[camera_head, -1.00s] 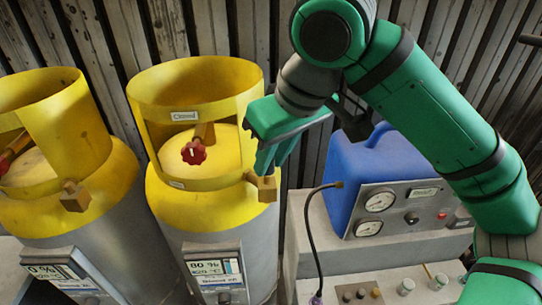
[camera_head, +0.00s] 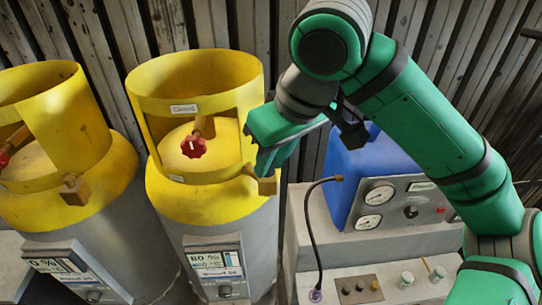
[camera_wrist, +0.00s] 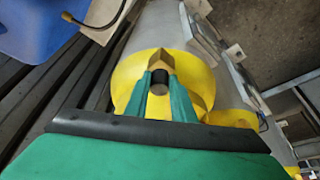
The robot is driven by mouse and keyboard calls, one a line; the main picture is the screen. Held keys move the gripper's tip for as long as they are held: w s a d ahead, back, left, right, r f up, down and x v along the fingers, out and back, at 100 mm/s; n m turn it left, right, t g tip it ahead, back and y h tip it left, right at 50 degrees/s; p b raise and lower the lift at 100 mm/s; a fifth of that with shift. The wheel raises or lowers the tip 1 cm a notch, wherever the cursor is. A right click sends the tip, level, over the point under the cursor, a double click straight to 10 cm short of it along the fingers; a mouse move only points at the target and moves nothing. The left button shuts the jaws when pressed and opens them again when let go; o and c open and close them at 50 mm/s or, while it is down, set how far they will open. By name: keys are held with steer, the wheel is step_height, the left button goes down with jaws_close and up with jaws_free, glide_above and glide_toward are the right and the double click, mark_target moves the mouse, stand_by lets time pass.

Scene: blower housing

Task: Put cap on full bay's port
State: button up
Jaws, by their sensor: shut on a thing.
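The cylinder (camera_head: 232,225) with a yellow collar and a display reading about 80 % stands in the middle left. Its brass port (camera_head: 266,186) sticks out at the right; the port also shows in the wrist view (camera_wrist: 160,58). My gripper (camera_head: 265,168) is at this port, fingers pointing down. In the wrist view my gripper (camera_wrist: 160,85) is shut on a small dark round cap (camera_wrist: 159,83), which overlaps the brass port. I cannot tell whether the cap is seated on it. The cap is hidden in the head view.
A second yellow-topped cylinder (camera_head: 75,220), reading 0 %, stands at the left with its own brass port (camera_head: 75,190). A blue gauge unit (camera_head: 350,175) with a black hose (camera_head: 309,230) stands on a grey bench at the right. A red valve knob (camera_head: 193,146) sits inside the middle collar.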

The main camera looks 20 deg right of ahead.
steer(key=shift+f, duration=0.35)
steer(key=o, duration=1.1)
steer(key=v, duration=1)
steer(key=shift+r, duration=0.35)
